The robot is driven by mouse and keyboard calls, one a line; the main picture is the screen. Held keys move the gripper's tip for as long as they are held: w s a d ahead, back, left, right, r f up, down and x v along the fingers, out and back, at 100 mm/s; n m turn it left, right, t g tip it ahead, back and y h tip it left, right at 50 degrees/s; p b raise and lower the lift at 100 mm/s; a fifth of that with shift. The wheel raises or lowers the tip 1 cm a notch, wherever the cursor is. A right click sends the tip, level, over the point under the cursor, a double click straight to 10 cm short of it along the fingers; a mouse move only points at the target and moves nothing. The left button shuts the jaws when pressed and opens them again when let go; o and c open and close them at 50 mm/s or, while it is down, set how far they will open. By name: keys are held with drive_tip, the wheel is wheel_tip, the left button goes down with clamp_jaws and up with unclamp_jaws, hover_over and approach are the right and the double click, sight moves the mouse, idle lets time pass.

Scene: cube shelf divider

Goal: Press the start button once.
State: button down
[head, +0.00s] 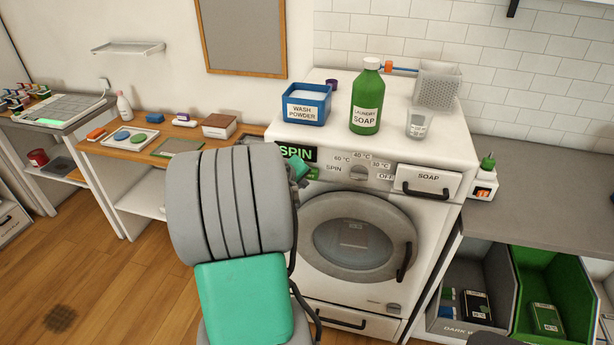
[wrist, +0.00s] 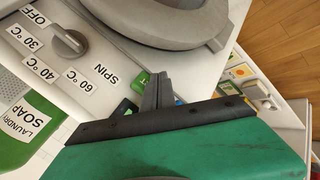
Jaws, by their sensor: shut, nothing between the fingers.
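The white washing machine (head: 448,215) stands in the middle of the head view. Its panel has a black display with green SPIN letters (head: 297,153) at the left end and a grey dial (head: 357,173). A small green label (head: 313,173), partly hidden, sits below the display; a green piece with a white letter also shows in the wrist view (wrist: 141,82). I cannot make out the start button itself for certain; my arm covers that corner. My gripper (wrist: 158,90) is shut and empty, its fingers close to the green piece. I cannot tell whether they touch anything.
On the machine stand a blue wash powder box (head: 306,104), a green soap bottle (head: 367,98) and a clear cup (head: 417,124). The soap drawer (head: 426,181) and round door (head: 358,237) are closed. A wooden bench (head: 140,150) with small items is at left.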

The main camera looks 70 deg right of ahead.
drive_tip(key=a, duration=0.4)
drive_tip(key=shift+s+a, duration=0.35)
drive_tip(key=shift+s, duration=0.05)
idle(0.4)
drive_tip(key=s+a+f+m+y, duration=0.1)
drive_tip(key=a+f+m+y, duration=0.2)
drive_tip(key=a, duration=0.5)
drive_tip(key=a+f+m+y, duration=0.1)
drive_tip(key=a+f+y, duration=0.3)
drive_tip(key=a+f, duration=0.25)
drive_tip(key=w+a+r+n+t, duration=0.1)
drive_tip(key=w+a+r+n, duration=0.2)
drive_tip(key=a, duration=0.8)
drive_tip(key=w+a+r+n+t+y, duration=0.1)
drive_tip(key=w+a+r+n, duration=0.3)
drive_tip(key=a, duration=0.6)
drive_tip(key=w+a+r+n+t+y, duration=0.1)
drive_tip(key=w+a+r+n+t, duration=0.1)
drive_tip(key=a, duration=0.9)
wheel_tip(320, 180, up, 4)
drive_tip(key=shift+w+a+f+n, duration=0.3)
drive_tip(key=shift+w+n, duration=0.4)
drive_tip(key=shift+w, duration=0.35)
